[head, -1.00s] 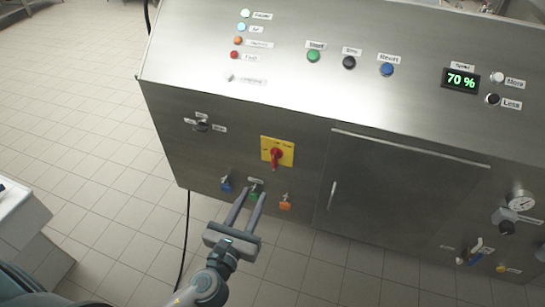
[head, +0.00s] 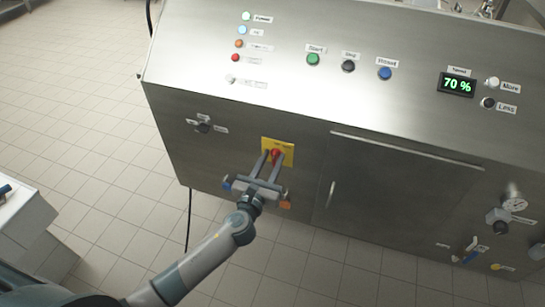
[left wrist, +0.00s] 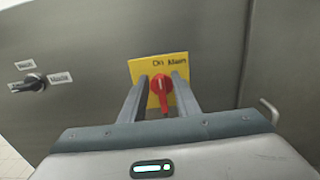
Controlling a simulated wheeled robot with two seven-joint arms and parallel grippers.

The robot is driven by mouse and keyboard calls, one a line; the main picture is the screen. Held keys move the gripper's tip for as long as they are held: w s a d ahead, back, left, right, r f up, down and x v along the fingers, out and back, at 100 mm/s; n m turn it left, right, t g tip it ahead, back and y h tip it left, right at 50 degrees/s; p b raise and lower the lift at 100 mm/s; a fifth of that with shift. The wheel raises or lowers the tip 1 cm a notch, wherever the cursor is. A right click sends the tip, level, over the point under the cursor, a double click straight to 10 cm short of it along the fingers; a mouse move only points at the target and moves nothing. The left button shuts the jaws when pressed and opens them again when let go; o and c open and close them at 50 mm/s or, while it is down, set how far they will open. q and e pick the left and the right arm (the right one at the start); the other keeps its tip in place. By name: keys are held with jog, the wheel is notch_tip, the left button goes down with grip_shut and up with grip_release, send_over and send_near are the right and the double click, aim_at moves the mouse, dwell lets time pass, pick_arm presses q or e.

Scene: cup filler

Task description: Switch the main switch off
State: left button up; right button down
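The main switch is a red rotary handle (head: 276,155) on a yellow plate (head: 287,147) on the machine's front panel. In the left wrist view the red handle (left wrist: 161,88) hangs roughly upright on the yellow plate (left wrist: 158,66), whose lettering is partly hidden. My left gripper (head: 270,161) is at the switch, its two fingers apart with the handle between them. In the left wrist view the left gripper (left wrist: 160,100) shows a gap on both sides of the handle. My right gripper is in neither view.
A black selector knob (head: 203,127) sits left of the switch. A blue connector and an orange connector (head: 285,204) are below, partly behind my gripper. A cabinet door with a handle (head: 332,194) is to the right. Buttons and a 70 % display (head: 457,85) are on the sloped top.

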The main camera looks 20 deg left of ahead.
pick_arm(q)
jog(key=shift+w, duration=0.35)
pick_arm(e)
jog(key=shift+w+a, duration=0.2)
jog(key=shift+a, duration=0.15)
pick_arm(q)
grip_shut()
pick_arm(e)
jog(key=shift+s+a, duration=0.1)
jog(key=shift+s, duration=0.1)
